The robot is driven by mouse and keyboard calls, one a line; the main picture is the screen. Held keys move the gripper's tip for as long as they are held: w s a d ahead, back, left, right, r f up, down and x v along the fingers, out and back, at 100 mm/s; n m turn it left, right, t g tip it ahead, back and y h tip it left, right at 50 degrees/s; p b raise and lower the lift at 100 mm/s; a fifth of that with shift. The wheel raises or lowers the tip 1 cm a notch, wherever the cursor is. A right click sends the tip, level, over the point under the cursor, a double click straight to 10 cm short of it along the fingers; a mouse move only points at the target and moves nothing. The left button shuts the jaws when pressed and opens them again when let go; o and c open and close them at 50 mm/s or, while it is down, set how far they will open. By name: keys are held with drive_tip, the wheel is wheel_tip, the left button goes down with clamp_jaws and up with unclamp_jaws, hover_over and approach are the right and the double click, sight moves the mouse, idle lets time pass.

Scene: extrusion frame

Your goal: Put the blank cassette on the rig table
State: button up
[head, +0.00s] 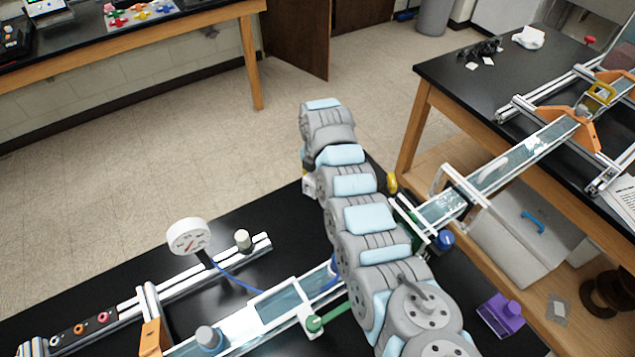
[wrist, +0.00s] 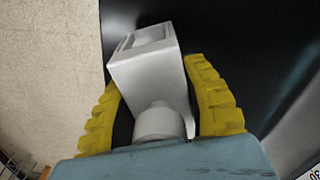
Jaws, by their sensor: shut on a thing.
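In the wrist view a pale grey-white block with a round knob, apparently the blank cassette (wrist: 146,72), sits between the yellow fingers of my gripper (wrist: 153,78). The gripper is shut on it, and the knob end faces the palm. Below and beyond it is a dark table surface (wrist: 235,30), with pale floor to the left.
A dial gauge (head: 189,236) stands on the frame left of my arm. A clear channel (head: 520,160) runs to a second black table (head: 450,68) at the right. A purple knobbed block (head: 501,314) is at lower right. A grey lidded bin (head: 525,225) stands below the channel.

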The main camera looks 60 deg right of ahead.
drive_tip(key=shift+f, duration=0.8)
drive_tip(key=shift+f, duration=0.1)
drive_tip(key=o, duration=1.2)
wheel_tip(320, 180, up, 12)
drive_tip(key=shift+r, duration=0.1)
